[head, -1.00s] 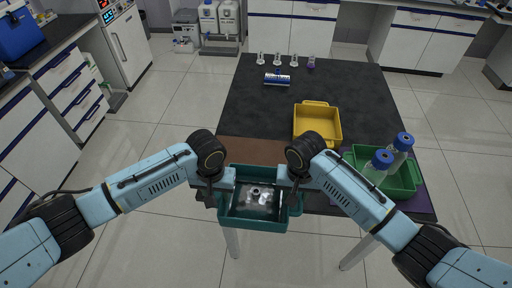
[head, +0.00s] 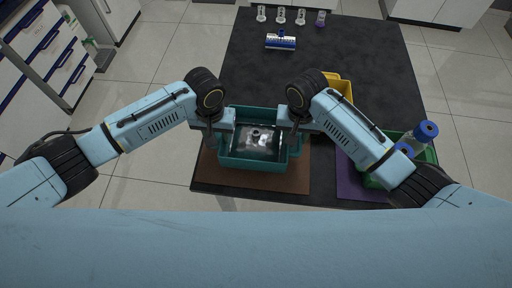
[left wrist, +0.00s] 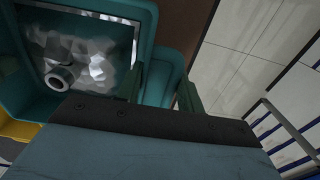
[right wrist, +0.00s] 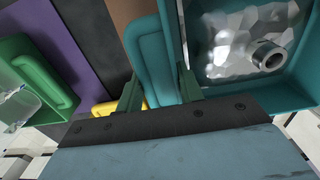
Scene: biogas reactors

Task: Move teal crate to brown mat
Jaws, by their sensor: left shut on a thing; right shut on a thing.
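The teal crate (head: 254,163) is between my two grippers in the head view, above or on the brown mat (head: 285,182); whether it touches the mat I cannot tell. It holds a clear, shiny bag with a round spout (head: 257,133). My left gripper (head: 214,142) is shut on the crate's left handle. My right gripper (head: 296,141) is shut on its right handle. The left wrist view shows the left fingers on the crate's handle (left wrist: 160,78). The right wrist view shows the right fingers on the other handle (right wrist: 150,58). The crate looks about level.
A yellow crate (head: 345,89) stands behind my right arm. A green crate (head: 429,155) with blue-capped bottles (head: 425,132) is on the purple mat (head: 350,179) at right. The black table's (head: 240,75) middle is clear.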

